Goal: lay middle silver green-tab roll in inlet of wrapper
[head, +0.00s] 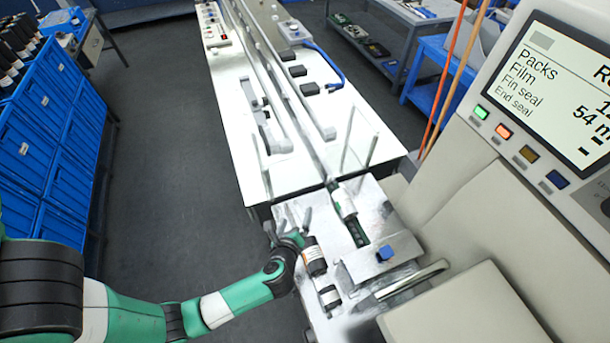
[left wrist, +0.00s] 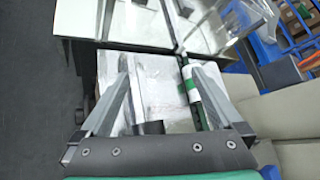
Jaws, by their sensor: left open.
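A pale silver roll (head: 344,202) with green at its end lies along the dark, green-edged inlet channel (head: 357,234) of the wrapper. In the left wrist view the roll (left wrist: 191,84) shows with a green band, just beside the right finger, which partly covers the channel. My left gripper (head: 292,214) is open over the pale metal plate, left of the roll. Its fingers (left wrist: 158,66) have nothing between them that I can see held. My right gripper is not in view.
A blue-knobbed plate (head: 384,254) and a metal handle (head: 412,280) are to the right. The wrapper housing (head: 480,190) bounds the right side. Long white tables with rails extend beyond.

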